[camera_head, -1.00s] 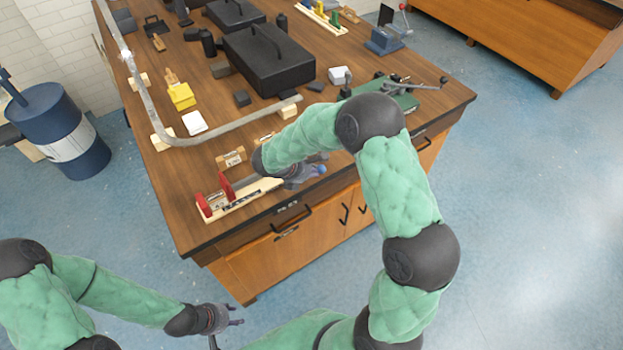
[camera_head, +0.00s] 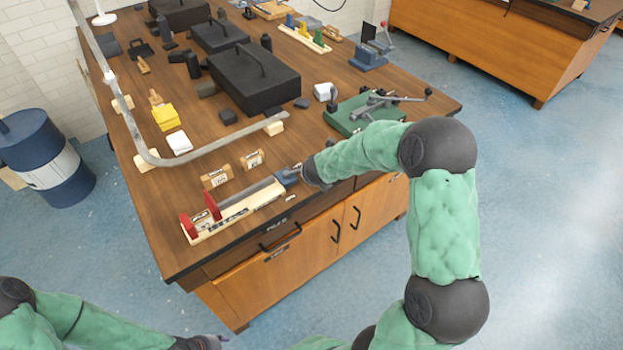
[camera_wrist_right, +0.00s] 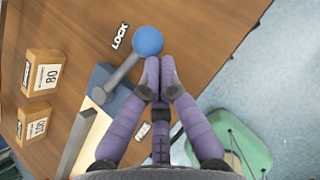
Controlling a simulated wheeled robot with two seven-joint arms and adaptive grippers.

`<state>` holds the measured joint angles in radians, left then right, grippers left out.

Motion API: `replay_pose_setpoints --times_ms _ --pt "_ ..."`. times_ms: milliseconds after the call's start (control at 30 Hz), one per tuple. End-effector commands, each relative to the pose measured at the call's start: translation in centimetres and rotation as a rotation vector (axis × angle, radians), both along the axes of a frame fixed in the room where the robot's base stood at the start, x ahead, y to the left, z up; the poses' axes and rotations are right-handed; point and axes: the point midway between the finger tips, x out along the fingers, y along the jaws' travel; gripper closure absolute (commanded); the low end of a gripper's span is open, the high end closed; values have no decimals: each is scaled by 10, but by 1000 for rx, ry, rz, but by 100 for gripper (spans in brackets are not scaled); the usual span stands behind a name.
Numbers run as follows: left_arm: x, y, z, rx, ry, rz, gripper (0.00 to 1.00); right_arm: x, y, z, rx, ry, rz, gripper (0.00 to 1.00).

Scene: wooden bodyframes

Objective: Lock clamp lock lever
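The clamp (camera_head: 235,212) lies along the table's front edge, with a pale wooden base, red blocks at its left end and a blue block (camera_head: 286,177) at its right end. In the right wrist view its lock lever is a grey rod (camera_wrist_right: 122,76) with a blue ball knob (camera_wrist_right: 147,42), tilted from the blue block (camera_wrist_right: 113,103) towards the printed word LOCK (camera_wrist_right: 120,36). My right gripper (camera_wrist_right: 160,75) is shut and empty, its fingertips together just beside the lever; contact is unclear. My left gripper (camera_head: 212,342) is partly cut off at the bottom of the head view, away from the table.
Wooden blocks marked 80 (camera_wrist_right: 43,75) and 100 (camera_wrist_right: 33,122) stand behind the clamp. A bent metal tube (camera_head: 215,138) lies on wooden supports beyond them. A green device (camera_head: 350,117) stands to the right. Black cases (camera_head: 255,82) fill the table's middle.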

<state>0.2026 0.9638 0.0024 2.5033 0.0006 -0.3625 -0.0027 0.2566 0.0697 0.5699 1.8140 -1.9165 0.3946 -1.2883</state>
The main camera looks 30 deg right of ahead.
Motion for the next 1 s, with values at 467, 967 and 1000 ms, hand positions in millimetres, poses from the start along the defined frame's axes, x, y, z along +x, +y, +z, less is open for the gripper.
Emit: replay_pose_setpoints --times_ms 467,967,1000 --pt "0 0 -1 0 0 0 60 15 -9 0 0 0 80 100" --pt "0 0 -1 0 0 0 60 16 -9 0 0 0 78 100" --pt "0 0 -1 0 0 0 60 16 -9 0 0 0 78 100"
